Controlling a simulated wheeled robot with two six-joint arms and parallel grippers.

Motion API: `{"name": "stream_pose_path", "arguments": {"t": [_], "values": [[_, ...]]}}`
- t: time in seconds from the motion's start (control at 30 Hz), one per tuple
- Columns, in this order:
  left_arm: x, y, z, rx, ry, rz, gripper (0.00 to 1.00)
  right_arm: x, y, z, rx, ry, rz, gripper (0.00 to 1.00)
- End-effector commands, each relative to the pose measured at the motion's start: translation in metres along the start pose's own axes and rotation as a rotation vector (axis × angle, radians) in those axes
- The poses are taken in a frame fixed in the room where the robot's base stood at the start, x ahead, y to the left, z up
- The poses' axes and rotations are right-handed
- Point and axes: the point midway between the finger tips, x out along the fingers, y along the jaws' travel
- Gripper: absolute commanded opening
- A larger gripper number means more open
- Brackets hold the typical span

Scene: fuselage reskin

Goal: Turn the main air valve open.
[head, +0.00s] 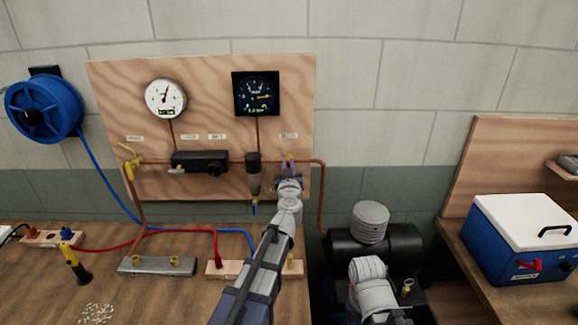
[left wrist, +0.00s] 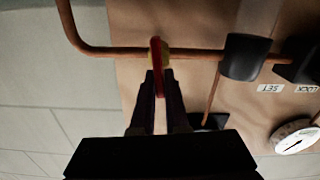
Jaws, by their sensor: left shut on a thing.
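The main air valve (head: 289,157) sits on the copper pipe at the right part of the plywood panel. In the head view my left gripper (head: 289,171) is right at it and covers most of it. In the left wrist view the valve's brass body (left wrist: 166,54) shows on the pipe. Its red handle (left wrist: 157,65) stands across the pipe line, between the fingertips of my left gripper (left wrist: 159,80). The left gripper is shut on this handle. My right gripper is not seen; only a grey part of my right arm shows at the lower right.
The black regulator bowl (head: 253,163) hangs on the pipe just left of the valve. A round gauge (head: 166,98) and a dark square gauge (head: 256,93) are above. A black tank (head: 400,247) stands below right. The bench (head: 45,290) holds hoses and fittings; a blue cooler (head: 515,245) is at right.

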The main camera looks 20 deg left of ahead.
Motion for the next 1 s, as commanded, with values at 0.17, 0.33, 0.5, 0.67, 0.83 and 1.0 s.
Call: {"name": "stream_pose_path", "arguments": {"t": [0.17,0.33,0.5,0.67,0.83,1.0], "values": [[-0.001,-0.003,0.001,-0.148,0.0,0.0,0.0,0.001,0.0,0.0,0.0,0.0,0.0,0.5],[-0.001,-0.006,0.002,-0.311,0.0,0.001,0.0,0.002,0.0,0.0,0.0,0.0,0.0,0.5],[-0.001,-0.009,0.003,-0.473,0.0,0.001,0.0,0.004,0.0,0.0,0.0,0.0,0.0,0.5],[-0.001,-0.012,0.005,-0.625,0.0,0.0,0.0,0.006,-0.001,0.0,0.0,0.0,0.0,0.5],[-0.001,-0.014,0.007,-0.787,0.0,0.0,0.0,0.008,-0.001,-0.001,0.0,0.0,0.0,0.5],[-0.001,-0.016,0.009,-0.948,0.0,-0.001,0.0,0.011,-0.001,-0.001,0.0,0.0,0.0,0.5]]}}
